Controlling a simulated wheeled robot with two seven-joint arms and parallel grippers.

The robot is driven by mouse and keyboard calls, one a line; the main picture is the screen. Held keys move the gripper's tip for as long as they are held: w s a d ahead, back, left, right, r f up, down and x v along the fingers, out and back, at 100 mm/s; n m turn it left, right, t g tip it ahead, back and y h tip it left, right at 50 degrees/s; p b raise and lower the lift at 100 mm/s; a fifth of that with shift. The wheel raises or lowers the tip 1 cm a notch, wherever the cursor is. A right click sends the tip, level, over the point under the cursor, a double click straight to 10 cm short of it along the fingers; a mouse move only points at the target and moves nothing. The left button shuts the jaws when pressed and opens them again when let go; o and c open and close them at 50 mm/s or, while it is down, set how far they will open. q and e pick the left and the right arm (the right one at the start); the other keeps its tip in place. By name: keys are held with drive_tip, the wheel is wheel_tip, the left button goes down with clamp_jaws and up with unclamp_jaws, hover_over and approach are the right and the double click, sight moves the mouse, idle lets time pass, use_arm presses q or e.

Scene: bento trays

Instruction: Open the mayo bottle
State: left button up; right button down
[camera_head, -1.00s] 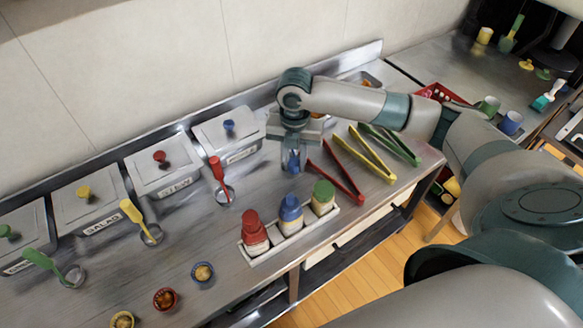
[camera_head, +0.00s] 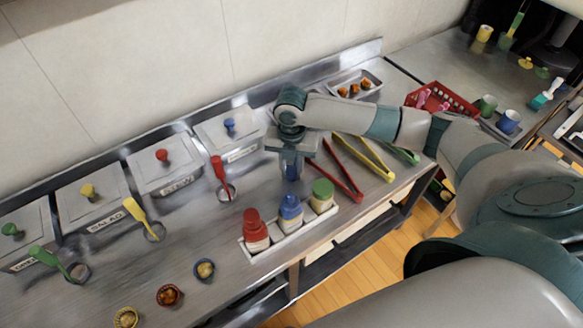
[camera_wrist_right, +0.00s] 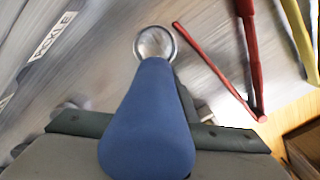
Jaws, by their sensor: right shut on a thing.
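Three squeeze bottles stand in a white holder at the counter's front edge: one with a red cap (camera_head: 255,230), one with a blue cap (camera_head: 290,212) and one with a green cap (camera_head: 323,195). I cannot read which is mayo. My right gripper (camera_head: 292,174) is behind the holder, pointing down, apart from the bottles. It is shut on a blue handle (camera_head: 292,170), mostly hidden by the fingers. In the right wrist view the blue handle (camera_wrist_right: 150,125) is large and upright, with a round metal cup (camera_wrist_right: 155,44) at its far end. My left gripper is not in view.
Red tongs (camera_head: 343,172) and yellow tongs (camera_head: 363,158) lie right of my gripper. A red spoon handle (camera_head: 219,170) stands to its left. Lidded bins (camera_head: 163,174) line the back. Small bowls (camera_head: 204,270) sit at the front left.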

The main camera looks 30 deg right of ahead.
sight(291, 170)
drive_tip(key=shift+f, duration=0.1)
drive_tip(key=c, duration=1.5)
unclamp_jaws()
drive_tip(key=shift+o, duration=0.2)
wheel_tip(291, 170, up, 12)
drive_tip(key=b, duration=0.3)
